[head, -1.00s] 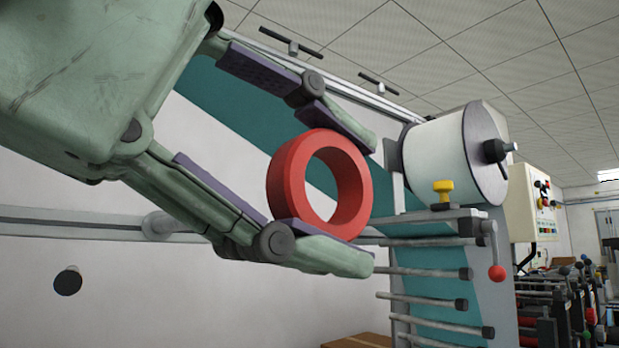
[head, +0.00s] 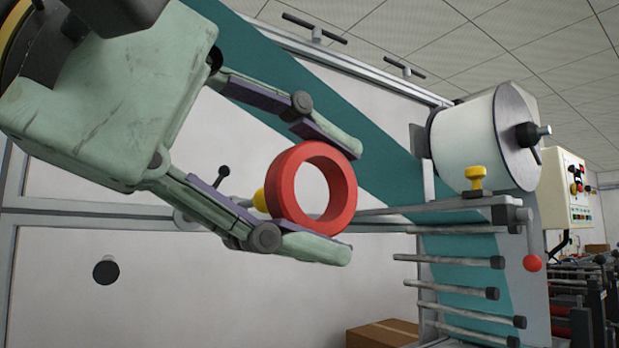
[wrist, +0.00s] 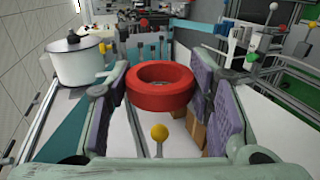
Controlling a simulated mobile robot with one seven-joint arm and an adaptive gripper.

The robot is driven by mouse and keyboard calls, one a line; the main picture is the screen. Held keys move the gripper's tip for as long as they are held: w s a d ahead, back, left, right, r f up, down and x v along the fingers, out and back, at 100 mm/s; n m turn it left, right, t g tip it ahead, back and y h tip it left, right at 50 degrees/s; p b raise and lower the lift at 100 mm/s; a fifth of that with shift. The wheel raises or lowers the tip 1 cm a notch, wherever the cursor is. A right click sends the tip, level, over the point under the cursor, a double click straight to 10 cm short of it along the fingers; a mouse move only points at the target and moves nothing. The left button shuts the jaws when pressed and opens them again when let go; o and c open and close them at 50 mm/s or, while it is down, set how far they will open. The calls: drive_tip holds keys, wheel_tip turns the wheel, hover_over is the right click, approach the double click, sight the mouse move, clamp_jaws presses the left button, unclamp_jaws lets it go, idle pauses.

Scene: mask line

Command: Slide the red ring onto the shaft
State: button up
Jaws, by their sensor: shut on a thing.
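The red ring (head: 284,194) is a thick ring with a wide round hole. My gripper (head: 343,200) is shut on it, one finger above and one below, and holds it in the air. In the wrist view the ring (wrist: 160,96) sits between both finger pads. A short grey shaft end (head: 544,131) sticks out of the black hub of the white roll (head: 470,140) at the upper right. The ring is left of this shaft and apart from it. The white roll also shows at the left of the wrist view (wrist: 78,65).
A yellow knob (head: 477,178) stands below the roll. A lever with a red ball (head: 533,263) hangs at the frame's end. Several horizontal rollers (head: 465,290) stick out below. A teal web (head: 385,175) runs behind my gripper. A control box (head: 566,190) is at the far right.

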sight(248, 201)
drive_tip(key=shift+w+a, duration=0.1)
drive_tip(key=shift+w+a+p, duration=0.35)
drive_tip(key=shift+w+a, duration=0.3)
drive_tip(key=shift+w, duration=0.35)
drive_tip(key=shift+w+a+p, duration=0.3)
drive_tip(key=shift+w+a, duration=0.35)
drive_tip(key=shift+w, duration=0.35)
drive_tip(key=shift+w, duration=0.1)
drive_tip(key=shift+w+a+p, duration=0.45)
drive_tip(key=shift+w+a, duration=0.25)
drive_tip(key=shift+w, duration=0.3)
drive_tip(key=shift+w+a+p, duration=0.4)
drive_tip(key=shift+w+a, duration=0.3)
drive_tip(key=shift+w, duration=0.25)
drive_tip(key=shift+w+a+p, duration=0.55)
drive_tip(key=shift+w+a, duration=0.15)
drive_tip(key=shift+w, duration=0.35)
drive_tip(key=shift+w+a+p, duration=0.55)
drive_tip(key=shift+w+a, duration=0.15)
drive_tip(key=shift+w, duration=0.35)
drive_tip(key=shift+w+a+r+p, duration=0.1)
drive_tip(key=shift+w+a+p, duration=0.6)
drive_tip(key=shift+w, duration=0.35)
drive_tip(key=shift+w+a, duration=0.7)
drive_tip(key=shift+w, duration=0.3)
